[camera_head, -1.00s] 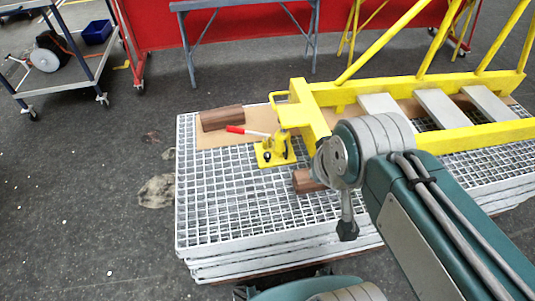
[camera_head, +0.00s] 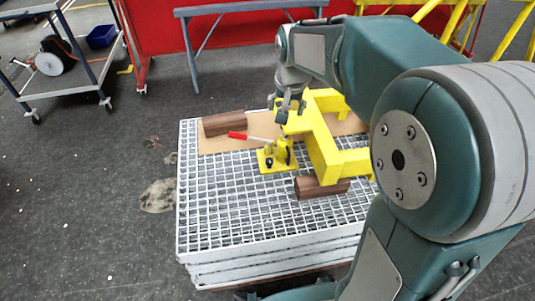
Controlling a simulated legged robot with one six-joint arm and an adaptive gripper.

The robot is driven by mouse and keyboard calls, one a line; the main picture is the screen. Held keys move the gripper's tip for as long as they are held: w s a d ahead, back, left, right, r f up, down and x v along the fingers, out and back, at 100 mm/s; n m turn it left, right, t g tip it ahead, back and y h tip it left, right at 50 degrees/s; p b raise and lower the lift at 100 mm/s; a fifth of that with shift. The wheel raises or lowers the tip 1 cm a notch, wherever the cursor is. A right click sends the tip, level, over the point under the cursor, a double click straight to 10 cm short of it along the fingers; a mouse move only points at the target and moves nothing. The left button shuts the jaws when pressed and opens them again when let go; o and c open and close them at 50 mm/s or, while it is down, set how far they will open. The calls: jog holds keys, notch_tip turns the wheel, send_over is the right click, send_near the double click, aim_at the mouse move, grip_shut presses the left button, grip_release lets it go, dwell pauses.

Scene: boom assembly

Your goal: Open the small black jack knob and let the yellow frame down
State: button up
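The yellow jack (camera_head: 281,155) stands on a stack of metal gratings at the end of the yellow frame. Its red-tipped handle (camera_head: 238,135) points left. A small dark spot, possibly the black knob (camera_head: 269,162), shows low on the jack; it is too small to be sure. The yellow frame (camera_head: 322,152) reaches the jack's right side; my arm hides most of the frame. Whether the jack bears it cannot be told. My gripper (camera_head: 284,112) points down above and behind the jack, close to the frame's end. Its fingers are too small to read, and I see nothing held.
One brown block (camera_head: 223,124) lies on a cardboard sheet behind the jack. Another brown block (camera_head: 321,187) lies by the frame's near corner. The grating (camera_head: 225,215) is clear in front. A blue cart (camera_head: 65,95) and a grey trestle (camera_head: 187,45) stand behind.

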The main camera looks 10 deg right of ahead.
jog(key=w+f+m+g, duration=0.2)
jog(key=w+f, duration=0.9)
jog(key=f, duration=0.1)
jog(key=m+g, duration=0.1)
jog(key=m, duration=0.2)
send_near(269, 160)
notch_tip(269, 160, down, 10)
jog(key=shift+f, duration=0.2)
grip_shut()
